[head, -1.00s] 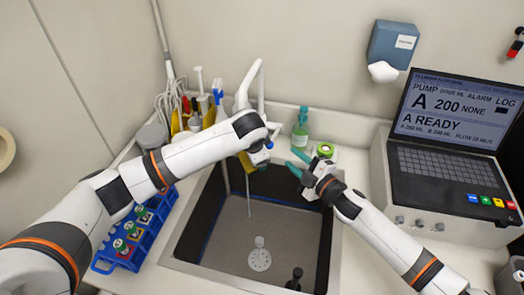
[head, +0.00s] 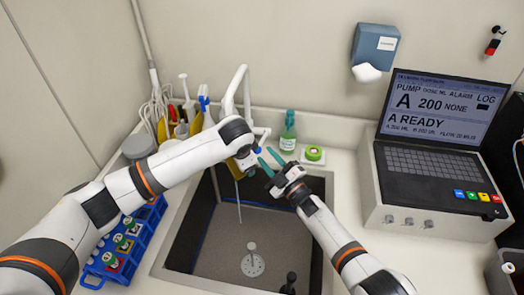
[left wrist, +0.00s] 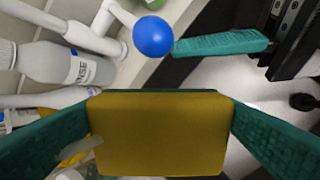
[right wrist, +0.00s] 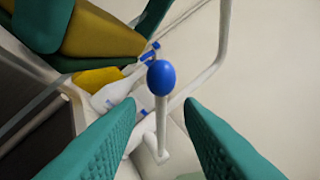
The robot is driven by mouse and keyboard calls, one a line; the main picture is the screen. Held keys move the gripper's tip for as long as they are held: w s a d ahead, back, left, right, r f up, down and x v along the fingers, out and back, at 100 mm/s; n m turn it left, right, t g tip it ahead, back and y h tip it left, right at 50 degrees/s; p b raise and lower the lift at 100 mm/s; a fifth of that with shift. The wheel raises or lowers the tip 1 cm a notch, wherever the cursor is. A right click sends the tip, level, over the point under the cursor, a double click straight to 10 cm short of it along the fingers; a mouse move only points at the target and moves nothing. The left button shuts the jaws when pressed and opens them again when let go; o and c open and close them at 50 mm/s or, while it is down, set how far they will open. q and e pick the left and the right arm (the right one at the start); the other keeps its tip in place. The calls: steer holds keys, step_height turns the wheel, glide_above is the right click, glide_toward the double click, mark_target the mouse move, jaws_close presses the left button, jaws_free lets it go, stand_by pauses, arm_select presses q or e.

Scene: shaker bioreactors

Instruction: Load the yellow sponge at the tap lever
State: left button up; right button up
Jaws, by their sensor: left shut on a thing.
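My left gripper (left wrist: 160,118) is shut on the yellow sponge (left wrist: 157,135), held between its teal fingers. In the head view the sponge (head: 235,168) is mostly hidden behind my left arm, above the sink's back edge. The tap lever is a white stick with a blue ball end (right wrist: 161,76); the ball also shows in the left wrist view (left wrist: 153,37), just beyond the sponge. My right gripper (head: 270,159) is open and empty; its teal fingers point at the lever. In the right wrist view the lever stands between and beyond the fingertips (right wrist: 164,106). The sponge (right wrist: 103,28) appears upper left there.
The white tap (head: 238,85) rises behind the sink (head: 228,255). A blue tube rack (head: 95,280) is left, and the pump console (head: 425,195) right.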

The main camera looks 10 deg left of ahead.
mark_target(263, 140)
steer(key=shift+x, duration=1.7)
steer(key=shift+s+r, duration=0.1)
jaws_close()
